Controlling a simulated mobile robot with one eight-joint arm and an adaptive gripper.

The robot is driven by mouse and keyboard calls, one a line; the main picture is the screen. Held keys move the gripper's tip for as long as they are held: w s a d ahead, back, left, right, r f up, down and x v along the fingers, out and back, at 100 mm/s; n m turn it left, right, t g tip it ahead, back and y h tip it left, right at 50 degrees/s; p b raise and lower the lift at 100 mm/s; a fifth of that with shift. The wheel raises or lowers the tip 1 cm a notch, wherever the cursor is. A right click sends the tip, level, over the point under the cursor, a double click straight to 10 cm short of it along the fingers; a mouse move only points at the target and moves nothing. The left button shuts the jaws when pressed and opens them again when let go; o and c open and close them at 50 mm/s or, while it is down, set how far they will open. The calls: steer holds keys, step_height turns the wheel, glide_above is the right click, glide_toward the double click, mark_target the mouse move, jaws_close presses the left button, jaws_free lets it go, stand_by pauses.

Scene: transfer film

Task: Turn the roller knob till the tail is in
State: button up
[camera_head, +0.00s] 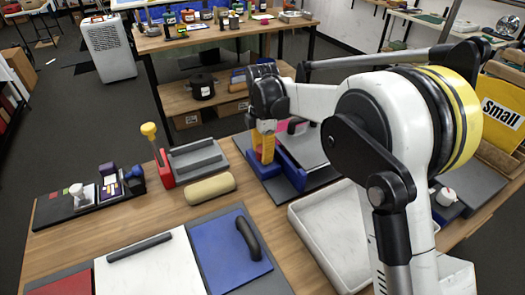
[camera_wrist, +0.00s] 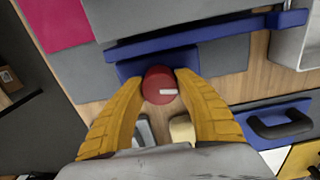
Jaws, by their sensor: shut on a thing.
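The red roller knob (camera_wrist: 159,85) with a white pointer mark sits between the two yellow fingers of my gripper (camera_wrist: 160,76) in the wrist view. The fingers are shut on its sides. The knob stands at a blue block (camera_wrist: 130,70) beside a long blue bar (camera_wrist: 215,33) over a grey bed. A pink sheet (camera_wrist: 55,22) lies on the grey surface at upper left; I cannot tell where its tail ends. In the head view my gripper (camera_head: 263,147) points down at the blue roller station (camera_head: 288,172); the knob is hidden there.
A beige roll (camera_head: 210,189) and a red-ended grey stand (camera_head: 195,160) lie to the left. A blue panel with a black handle (camera_head: 226,257) lies in front. A back table (camera_head: 218,34) holds several jars.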

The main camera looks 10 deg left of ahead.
steer(key=m+p, duration=0.1)
steer(key=m, duration=0.4)
steer(key=shift+p, duration=0.4)
steer(key=shift+m+p, duration=0.5)
steer(key=shift+m, duration=1.9)
steer(key=o, duration=1.2)
steer(key=shift+w+r, duration=0.1)
steer(key=shift+r, duration=0.15)
step_height(320, 180, up, 8)
steer(key=shift+a+f, duration=0.1)
steer(key=shift+f, duration=0.15)
